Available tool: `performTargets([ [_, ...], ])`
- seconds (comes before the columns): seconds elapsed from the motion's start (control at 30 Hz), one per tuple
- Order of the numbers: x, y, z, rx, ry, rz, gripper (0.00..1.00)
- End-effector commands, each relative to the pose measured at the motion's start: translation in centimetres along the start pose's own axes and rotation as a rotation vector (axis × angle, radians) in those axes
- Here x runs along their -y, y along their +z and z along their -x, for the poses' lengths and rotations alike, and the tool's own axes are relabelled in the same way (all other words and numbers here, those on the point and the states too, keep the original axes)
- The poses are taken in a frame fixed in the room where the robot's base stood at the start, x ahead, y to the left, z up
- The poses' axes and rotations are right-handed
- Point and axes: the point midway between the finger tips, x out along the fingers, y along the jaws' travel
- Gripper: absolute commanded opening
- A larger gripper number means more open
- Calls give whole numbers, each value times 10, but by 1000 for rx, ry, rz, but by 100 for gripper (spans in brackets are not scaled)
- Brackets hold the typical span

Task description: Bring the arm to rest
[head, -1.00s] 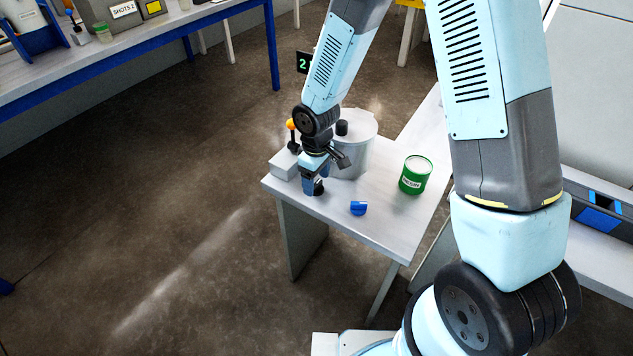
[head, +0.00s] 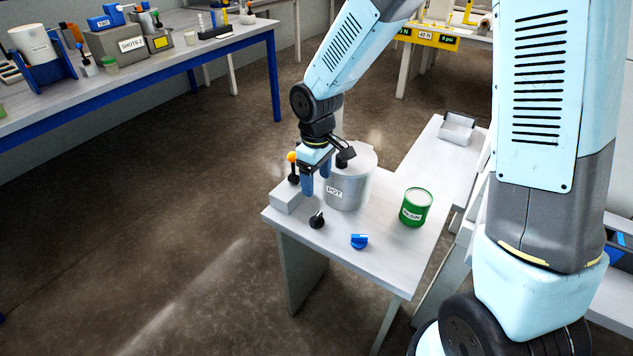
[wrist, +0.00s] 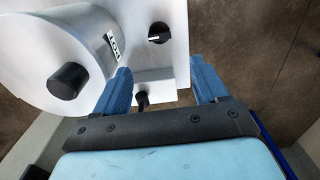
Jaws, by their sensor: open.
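My gripper (head: 316,183) is open and empty, with its blue fingers pointing down above the small white table (head: 385,235). It hangs at the left side of the grey pot (head: 347,190), close to a black knob (head: 317,220) on the table top. In the wrist view the two blue fingers (wrist: 160,88) stand well apart. The pot (wrist: 35,50) with its black lid knob lies to their left, and the black knob (wrist: 159,33) shows beyond and between them.
A lever with an orange ball (head: 292,157) stands on a grey box (head: 287,196) beside my gripper. A blue knob (head: 359,241) and a green resin can (head: 416,207) are on the table. A blue-framed bench (head: 190,55) stands back left. The floor to the left is clear.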

Motion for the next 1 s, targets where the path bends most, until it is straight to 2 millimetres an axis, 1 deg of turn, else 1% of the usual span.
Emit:
performTargets([
  [0.37, 0, 0, 0, 0, 0, 0, 72],
  [0.47, -3, 3, 4, -3, 7, -10, 72],
  [0.57, -10, 11, 17, -12, 26, -43, 72],
  [0.67, -21, 26, 40, -26, 55, -102, 72],
  [0.83, -38, 59, 80, -56, 106, -220, 72],
  [1.0, -48, 94, 118, -91, 150, -340, 72],
])
